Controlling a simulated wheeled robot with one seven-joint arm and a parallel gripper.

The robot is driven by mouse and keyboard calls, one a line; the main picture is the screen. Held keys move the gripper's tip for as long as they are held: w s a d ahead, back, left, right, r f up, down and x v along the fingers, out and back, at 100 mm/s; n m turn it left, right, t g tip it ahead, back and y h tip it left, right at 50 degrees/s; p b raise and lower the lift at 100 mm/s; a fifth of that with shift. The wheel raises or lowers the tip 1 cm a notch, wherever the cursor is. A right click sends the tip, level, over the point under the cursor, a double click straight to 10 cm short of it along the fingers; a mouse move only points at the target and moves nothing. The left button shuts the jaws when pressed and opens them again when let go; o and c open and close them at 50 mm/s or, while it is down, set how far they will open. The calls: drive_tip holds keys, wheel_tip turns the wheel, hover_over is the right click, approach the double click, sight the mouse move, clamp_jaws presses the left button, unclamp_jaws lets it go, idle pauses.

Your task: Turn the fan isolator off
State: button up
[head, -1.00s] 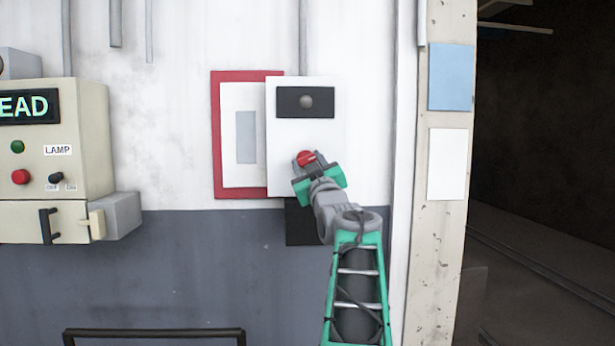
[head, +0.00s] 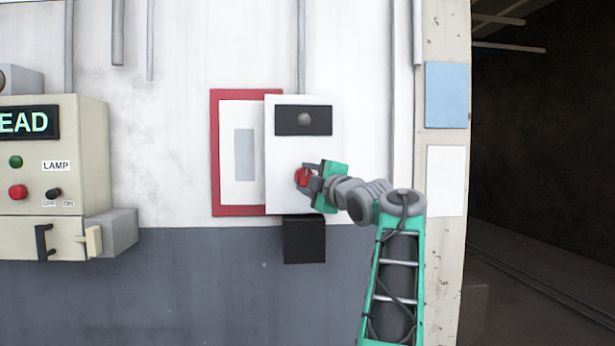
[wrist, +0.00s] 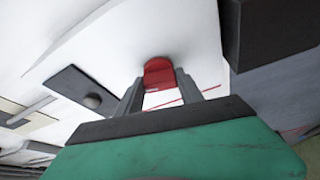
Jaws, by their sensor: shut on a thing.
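The fan isolator is a white box (head: 285,155) on the wall with a red rotary knob (head: 302,177) on its lower front. My gripper (head: 309,178) reaches it from the right and is shut on the red knob. In the wrist view the red knob (wrist: 159,73) sits between my two grey fingers (wrist: 158,92). A dark panel with a round grey button (head: 304,119) is on the upper part of the box. My fingers hide part of the knob, and I cannot read any position marks beside it.
A red-framed white notice (head: 216,150) is on the wall just left of the box, and a black box (head: 304,240) is below. A beige control panel (head: 85,150) with a lamp switch stands at far left. A post (head: 446,240) and a dark opening are right.

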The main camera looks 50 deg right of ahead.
drive_tip(key=shift+r+n+g+p, duration=0.1)
drive_tip(key=shift+n+g+p, duration=0.35)
drive_tip(key=shift+n, duration=0.85)
drive_tip(key=o, duration=1.4)
drive_tip(key=b+v, duration=0.2)
drive_tip(key=v, duration=0.5)
drive_tip(key=shift+s, duration=0.45)
